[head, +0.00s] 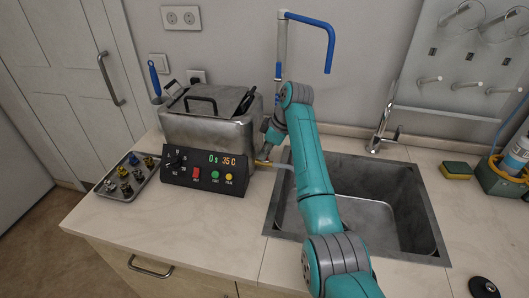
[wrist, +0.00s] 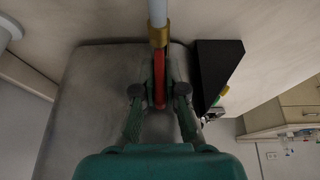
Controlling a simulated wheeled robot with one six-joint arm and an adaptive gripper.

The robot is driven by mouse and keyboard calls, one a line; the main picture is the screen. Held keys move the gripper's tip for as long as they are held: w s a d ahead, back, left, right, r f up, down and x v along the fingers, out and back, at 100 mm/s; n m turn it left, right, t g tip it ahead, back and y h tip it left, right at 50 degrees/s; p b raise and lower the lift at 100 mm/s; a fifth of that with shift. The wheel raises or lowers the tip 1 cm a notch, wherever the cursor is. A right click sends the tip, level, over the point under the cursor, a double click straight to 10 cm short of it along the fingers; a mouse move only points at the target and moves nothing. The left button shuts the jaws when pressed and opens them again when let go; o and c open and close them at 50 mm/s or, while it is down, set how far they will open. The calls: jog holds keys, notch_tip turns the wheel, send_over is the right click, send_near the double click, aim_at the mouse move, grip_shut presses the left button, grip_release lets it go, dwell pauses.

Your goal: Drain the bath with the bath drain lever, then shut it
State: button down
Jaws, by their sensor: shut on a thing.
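The bath (head: 212,132) is a grey metal box with a lid on the counter, left of the sink. Its red drain lever (wrist: 159,75) shows in the wrist view, beside a brass outlet (wrist: 159,36). The brass outlet also shows low at the bath's right side in the head view (head: 262,163). My gripper (wrist: 159,93) is shut on the red lever, one finger on each side. In the head view my gripper (head: 268,138) is at the bath's right side, and the lever is hidden there. A pale length (wrist: 157,12) extends from the outlet; tube or liquid, I cannot tell.
The control panel (head: 208,172) reads 0 s and 35 C. A tray of small fittings (head: 128,178) lies left of the bath. The sink (head: 385,205) is right of it, under my arm. A blue-handled tap (head: 329,45) rises behind. A sponge (head: 456,170) lies right of the sink.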

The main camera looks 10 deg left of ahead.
jog(key=t, duration=0.2)
jog(key=s+n+t, duration=0.1)
jog(key=t, duration=0.1)
jog(key=s+t, duration=0.1)
jog(key=t, duration=0.1)
jog(key=shift+f, duration=0.4)
jog(key=shift+s+f+n+t, duration=0.25)
jog(key=shift+n+t, duration=0.1)
jog(key=shift+t, duration=0.7)
jog(key=shift+s+f+n+t, duration=0.2)
jog(key=shift+n+t, duration=0.15)
jog(key=shift+t, duration=0.7)
jog(key=c, duration=1.2)
grip_release()
jog(key=shift+c, duration=0.2)
jog(key=shift+s, duration=0.1)
jog(key=v, duration=1.2)
jog(key=shift+f, duration=0.2)
jog(key=shift+d, duration=0.15)
